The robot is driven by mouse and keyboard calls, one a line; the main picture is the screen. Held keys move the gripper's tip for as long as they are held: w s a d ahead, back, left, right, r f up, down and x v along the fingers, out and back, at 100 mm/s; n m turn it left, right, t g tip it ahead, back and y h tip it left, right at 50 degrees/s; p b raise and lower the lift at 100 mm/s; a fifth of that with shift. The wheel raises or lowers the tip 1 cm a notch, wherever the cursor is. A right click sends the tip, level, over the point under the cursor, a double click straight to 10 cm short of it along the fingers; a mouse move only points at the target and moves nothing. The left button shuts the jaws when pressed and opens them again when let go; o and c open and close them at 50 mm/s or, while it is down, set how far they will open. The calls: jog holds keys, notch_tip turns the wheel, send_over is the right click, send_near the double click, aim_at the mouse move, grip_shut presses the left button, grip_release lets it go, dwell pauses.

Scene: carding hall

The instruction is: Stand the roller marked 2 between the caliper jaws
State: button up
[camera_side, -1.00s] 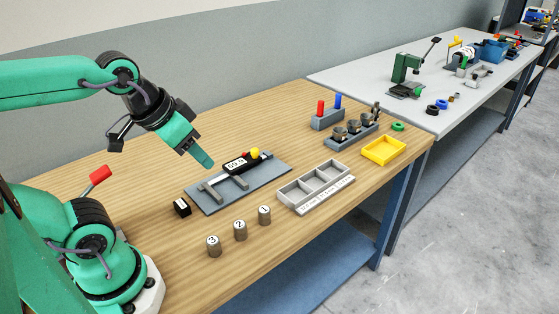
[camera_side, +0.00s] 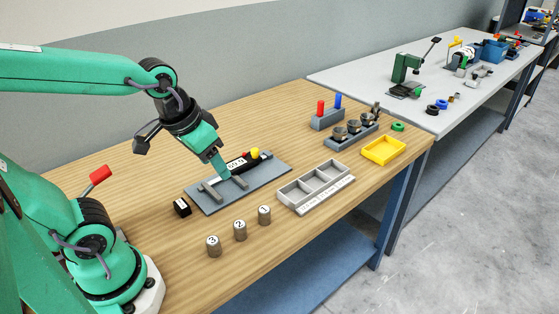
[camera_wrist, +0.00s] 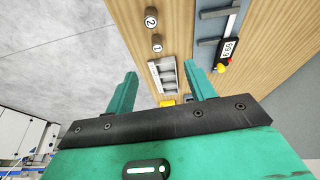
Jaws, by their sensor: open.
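The roller marked 2 (camera_side: 240,231) stands upright on the wooden bench, between the roller marked 3 (camera_side: 213,247) and the roller marked 1 (camera_side: 264,216). In the wrist view the roller marked 2 (camera_wrist: 151,18) is near the top, with the roller marked 1 (camera_wrist: 157,43) below it. The caliper (camera_side: 211,190) lies on a grey plate (camera_side: 273,172) with its two jaws apart and no roller seen between them. My gripper (camera_side: 226,177) is open and empty, above the caliper in the side view and partly covering it. Its fingers show apart in the wrist view (camera_wrist: 161,88).
A grey compartment tray (camera_side: 284,198) and a yellow tray (camera_side: 400,150) stand to the right. A small black block (camera_side: 182,207) sits left of the plate. Holders with red and blue handles (camera_side: 327,121) and dark knobs (camera_side: 351,137) stand behind. The bench's front edge is near the rollers.

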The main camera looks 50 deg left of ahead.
aim_at(240, 224)
jog(key=w+f+g, duration=0.1)
jog(key=f, duration=0.2)
jog(key=w+d+f+g, duration=0.1)
jog(key=f, duration=0.3)
jog(key=w+f+n+g, duration=0.1)
jog(key=w+f, duration=0.1)
jog(key=f, duration=0.2)
jog(key=shift+d+f+g, duration=0.15)
jog(key=shift+f+g, duration=0.1)
jog(key=shift+g, duration=0.05)
jog(key=shift+d+f, duration=0.1)
jog(key=shift+f, duration=0.5)
jog(key=shift+f, duration=1.3)
jog(key=shift+f, duration=2.6)
jog(key=c, duration=1.2)
jog(key=shift+o, duration=0.2)
jog(key=shift+r, duration=0.15)
